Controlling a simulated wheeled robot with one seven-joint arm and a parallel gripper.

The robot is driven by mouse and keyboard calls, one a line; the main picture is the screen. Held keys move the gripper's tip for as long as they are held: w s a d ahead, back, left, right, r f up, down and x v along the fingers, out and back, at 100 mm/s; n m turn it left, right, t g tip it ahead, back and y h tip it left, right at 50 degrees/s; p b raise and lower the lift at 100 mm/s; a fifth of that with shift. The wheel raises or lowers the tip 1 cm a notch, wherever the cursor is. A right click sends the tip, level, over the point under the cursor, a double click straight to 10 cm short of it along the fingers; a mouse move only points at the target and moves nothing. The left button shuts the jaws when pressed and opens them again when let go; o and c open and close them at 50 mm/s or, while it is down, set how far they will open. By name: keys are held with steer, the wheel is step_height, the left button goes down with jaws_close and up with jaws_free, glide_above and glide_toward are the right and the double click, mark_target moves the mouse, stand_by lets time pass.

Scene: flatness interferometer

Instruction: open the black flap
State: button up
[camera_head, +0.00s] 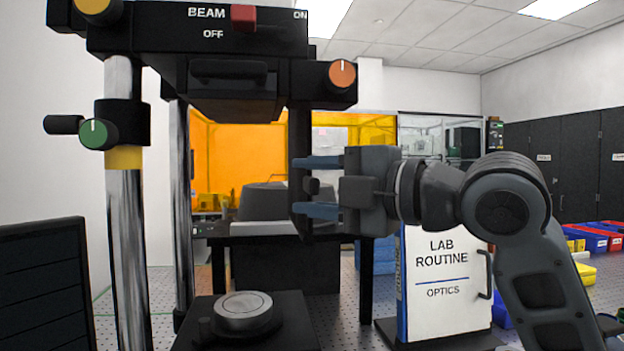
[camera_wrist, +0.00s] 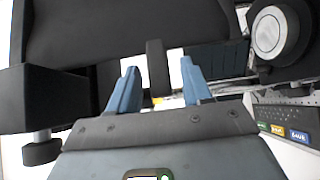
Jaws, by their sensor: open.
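The black flap (camera_head: 300,135) looks like a narrow dark upright panel, seen nearly edge-on, below the right end of the instrument's black top housing. In the wrist view a broad black panel (camera_wrist: 110,30) fills the upper part. A small dark handle-like bar (camera_wrist: 157,68) stands out between my fingers. My gripper (camera_head: 297,187) has its two blue fingers apart, one above and one below this bar, with the tips close to the panel. In the wrist view my gripper (camera_wrist: 159,66) straddles the bar with gaps on both sides. Contact with the panel cannot be told.
The housing carries a red beam switch (camera_head: 244,18) and an orange knob (camera_head: 342,74). Steel posts (camera_head: 126,230) stand at left. A round stage (camera_head: 243,312) sits on the base below. A white "LAB ROUTINE" board (camera_head: 446,285) stands under my arm.

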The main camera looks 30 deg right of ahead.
steer(key=shift+w, duration=0.1)
steer(key=shift+c, duration=0.4)
jaws_close()
